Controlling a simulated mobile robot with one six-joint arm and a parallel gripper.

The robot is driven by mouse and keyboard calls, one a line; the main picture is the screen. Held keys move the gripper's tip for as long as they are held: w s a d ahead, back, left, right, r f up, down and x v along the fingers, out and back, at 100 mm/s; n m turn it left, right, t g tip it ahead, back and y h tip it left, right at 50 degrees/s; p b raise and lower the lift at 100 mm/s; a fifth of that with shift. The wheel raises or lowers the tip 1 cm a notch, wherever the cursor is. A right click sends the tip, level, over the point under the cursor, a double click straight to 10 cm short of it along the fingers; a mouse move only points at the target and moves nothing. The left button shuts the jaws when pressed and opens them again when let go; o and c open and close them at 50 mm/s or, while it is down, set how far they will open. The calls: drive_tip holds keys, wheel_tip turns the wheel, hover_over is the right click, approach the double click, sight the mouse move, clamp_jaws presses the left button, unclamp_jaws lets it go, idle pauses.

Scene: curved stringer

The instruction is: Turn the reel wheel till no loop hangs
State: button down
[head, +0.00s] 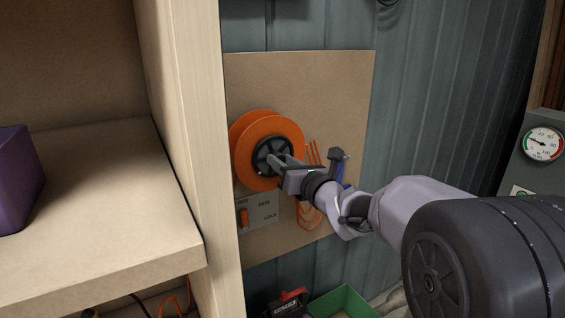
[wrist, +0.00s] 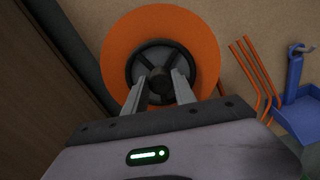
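The orange reel wheel (head: 254,128) is mounted on a tan board, with a dark spoked hub (wrist: 134,64) at its centre. My gripper (head: 280,160) is in front of the hub. In the wrist view my gripper (wrist: 160,86) has its two fingers apart, one on each side of the dark centre knob (wrist: 160,77). Gaps show beside the knob; I cannot tell how deep the fingers reach around it. Orange cable (head: 308,217) hangs in loops right of the reel, partly hidden by my arm. Its strands also show in the wrist view (wrist: 248,65).
A blue bracket (wrist: 302,110) is right of the cable. A wooden shelf post (head: 180,120) stands close left. A green bin (head: 343,303) is below, a gauge (head: 542,144) far right.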

drive_tip(key=shift+b, duration=0.3)
drive_tip(key=m, duration=2.9)
drive_tip(key=shift+f+m, duration=0.3)
idle(0.4)
drive_tip(key=c, duration=1)
unclamp_jaws()
